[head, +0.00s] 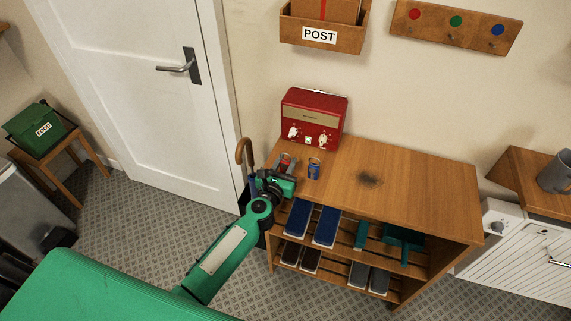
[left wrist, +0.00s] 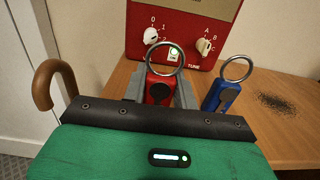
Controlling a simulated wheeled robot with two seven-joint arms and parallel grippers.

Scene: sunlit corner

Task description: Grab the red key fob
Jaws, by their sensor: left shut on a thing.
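The red key fob (left wrist: 159,90) with a metal ring stands between the grey fingers of my left gripper (left wrist: 160,95) in the left wrist view. The gripper is shut on it, over the left end of the wooden cabinet top. In the head view the red fob (head: 284,160) shows just beyond my left gripper (head: 285,172). A blue key fob (left wrist: 222,95) with its own ring stands just right of the gripper; it also shows in the head view (head: 314,169). My right gripper is not in view.
A red radio (head: 314,117) stands behind the fobs. An umbrella with a curved brown handle (head: 243,152) stands left of the cabinet (head: 410,190). The cabinet top to the right is clear except for a dark smudge.

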